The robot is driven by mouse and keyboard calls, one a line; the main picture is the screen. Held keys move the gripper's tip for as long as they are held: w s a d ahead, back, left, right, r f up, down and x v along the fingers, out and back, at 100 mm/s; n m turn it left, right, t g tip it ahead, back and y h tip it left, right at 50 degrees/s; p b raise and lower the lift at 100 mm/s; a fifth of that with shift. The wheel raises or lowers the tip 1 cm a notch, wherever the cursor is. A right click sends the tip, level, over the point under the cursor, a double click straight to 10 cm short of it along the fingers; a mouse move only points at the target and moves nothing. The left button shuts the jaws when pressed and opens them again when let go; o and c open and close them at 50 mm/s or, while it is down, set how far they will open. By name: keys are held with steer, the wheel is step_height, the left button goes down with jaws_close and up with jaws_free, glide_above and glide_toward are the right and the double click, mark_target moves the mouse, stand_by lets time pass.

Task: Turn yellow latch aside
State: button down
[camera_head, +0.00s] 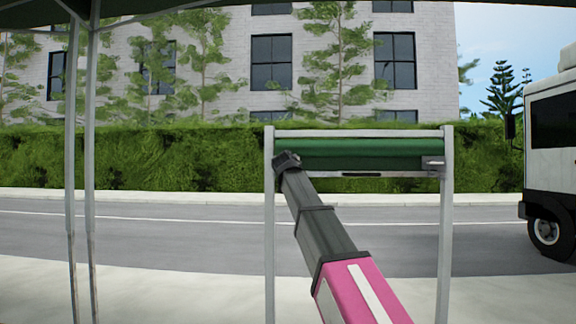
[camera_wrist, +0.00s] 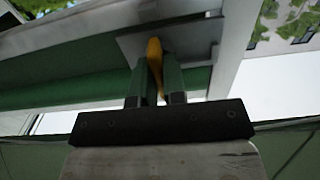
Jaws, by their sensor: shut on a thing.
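The yellow latch (camera_wrist: 154,62) shows in the wrist view, upright between the fingers of my gripper (camera_wrist: 155,78). My gripper is shut on it, with one dark green finger on each side. Behind the latch's upper end is a grey plate on a pale frame. In the head view my gripper (camera_head: 287,160) is at the left post of a grey metal frame (camera_head: 350,133), at the height of a green roll. The latch is hidden there behind my gripper and arm.
The green roll (camera_head: 365,150) spans the frame between its two posts. A grey bracket (camera_head: 432,163) sits at the right post (camera_head: 446,230). Thin canopy poles (camera_head: 80,160) stand at left. A white vehicle (camera_head: 552,150) is on the road at right. Pavement around the frame is clear.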

steer(key=c, duration=1.2)
jaws_free()
steer(key=s, duration=1.1)
steer(key=shift+a, duration=0.2)
steer(key=d+f+g, duration=0.3)
steer(key=d+f, duration=0.1)
steer(key=f, duration=1)
steer(key=d+f+g+h, duration=0.1)
steer(key=d+f+g, duration=0.3)
steer(key=f, duration=1)
steer(key=d+f+g, duration=0.1)
steer(key=d+f, duration=0.4)
steer(key=f, duration=0.8)
steer(key=s+d+f+g, duration=0.3)
steer(key=s+f, duration=0.4)
steer(key=f, duration=0.4)
steer(key=s+d+f+g+y, duration=0.1)
steer(key=s+d+f+g, duration=0.2)
steer(key=s+f, duration=0.5)
steer(key=s+d+f+g, duration=0.4)
steer(key=s+f, duration=0.3)
steer(key=f, duration=0.7)
steer(key=shift+s+d+f+n+y, duration=0.3)
steer(key=shift+s+d+f, duration=0.05)
steer(key=shift+s+d, duration=0.1)
